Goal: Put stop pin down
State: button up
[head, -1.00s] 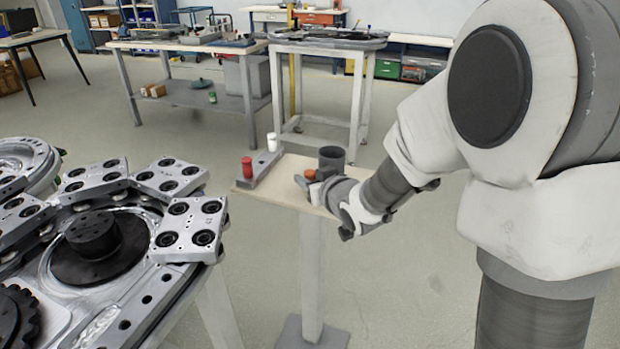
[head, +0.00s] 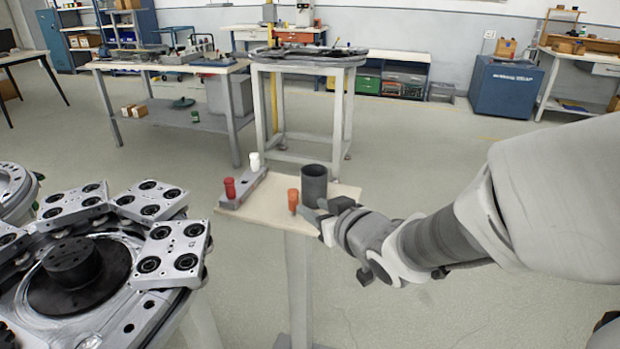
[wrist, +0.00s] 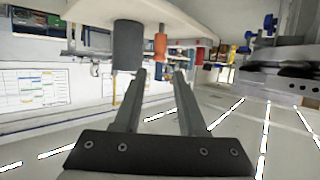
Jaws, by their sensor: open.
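An orange stop pin (head: 293,199) stands upright on the small pale table (head: 240,212), left of a dark grey cup (head: 314,184). My gripper (head: 318,212) is just right of the pin, low over the table's right part.
A grey holder (head: 246,188) on the table's left side carries a red pin (head: 230,187) and a white pin (head: 255,161). The ring track (head: 110,250) with metal carriages is at the left. Open floor lies right of the table.

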jog(key=s+d+r+m+g+h, duration=0.2)
jog(key=s+d+m+h, duration=0.35)
jog(key=d, duration=0.55)
jog(key=s+g, duration=0.5)
jog(key=s, duration=1)
jog(key=shift+s+r, duration=0.15)
jog(key=shift+s, duration=0.15)
jog(key=shift+n+h, duration=0.25)
notch_tip(320, 180, up, 21)
jog(key=p, duration=2.1)
